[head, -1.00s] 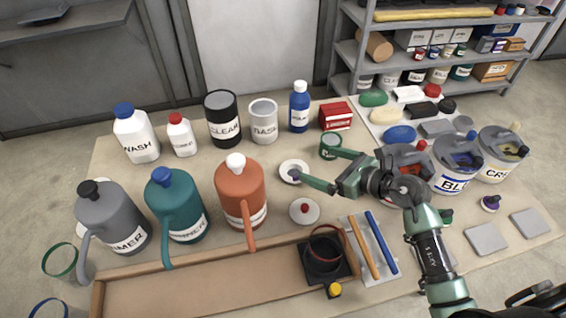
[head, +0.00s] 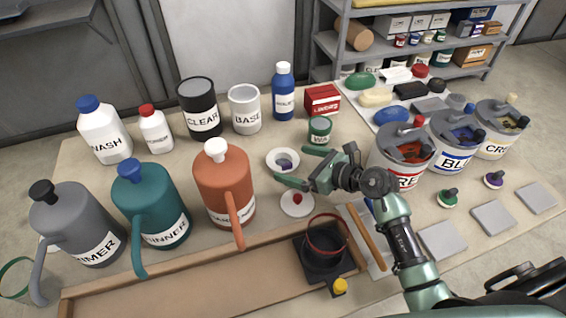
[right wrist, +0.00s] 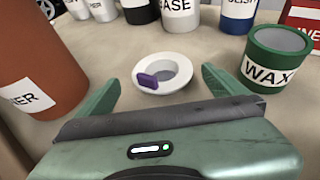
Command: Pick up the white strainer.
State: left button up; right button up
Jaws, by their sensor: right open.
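The white strainer (head: 283,160) is a small round white dish-like piece with a dark centre, lying on the table. In the right wrist view the strainer (right wrist: 177,80) has a purple tab on its left rim and sits ahead of the fingertips, between their lines. My right gripper (head: 297,167) is open and empty, with its green fingers pointing at the strainer from the right. In the right wrist view both fingers of my right gripper (right wrist: 160,88) are spread wide, apart from the strainer. My left gripper is not in view.
The green WAX tin (head: 320,130) stands close behind my right gripper. The orange jug (head: 222,185) stands left of the strainer. A white lid with a red knob (head: 297,204) lies in front. Paint cans, including the RED one (head: 400,155), stand to the right.

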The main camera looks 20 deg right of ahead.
aim_at(284, 160)
jog(key=x, duration=0.5)
jog(key=shift+w+d+f, duration=0.1)
jog(key=shift+w, duration=0.05)
jog(key=c, duration=1.3)
jog(key=shift+o, duration=0.2)
